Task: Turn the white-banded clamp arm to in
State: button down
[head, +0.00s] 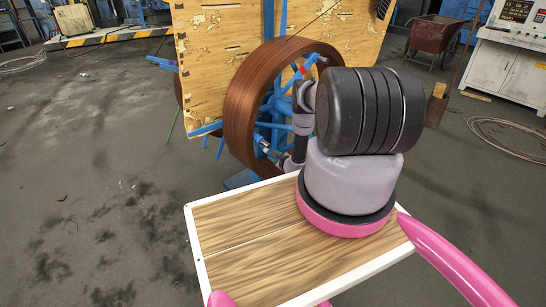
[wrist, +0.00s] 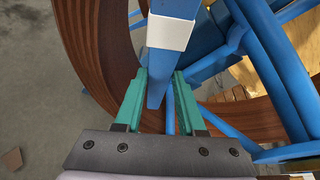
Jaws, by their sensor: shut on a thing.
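The white-banded clamp arm (wrist: 172,33) is a blue bar with a white band, at the top middle of the wrist view. Its lower end sits between the teal fingers of my gripper (wrist: 160,82), which is shut on it below the band. In the head view my gripper (head: 268,152) is small, at the lower part of the blue reel frame, and partly hidden by my own arm. The brown coil (head: 243,112) is wound around this blue frame; it also shows behind the fingers in the wrist view (wrist: 90,50).
A worn wooden panel (head: 215,45) stands behind the coil. Another blue arm with a red band (head: 303,72) is higher on the frame. Blue spokes (wrist: 275,70) lie close right of the fingers. A red cart (head: 433,42) and white console (head: 510,60) are farther back. The left floor is mostly clear.

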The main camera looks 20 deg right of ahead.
jog(key=c, duration=0.5)
grip_release()
jog(key=shift+d+r, duration=0.1)
jog(key=shift+d, duration=0.05)
jog(key=v, duration=1)
jog(key=shift+s+r, duration=0.2)
jog(key=shift+s, duration=0.15)
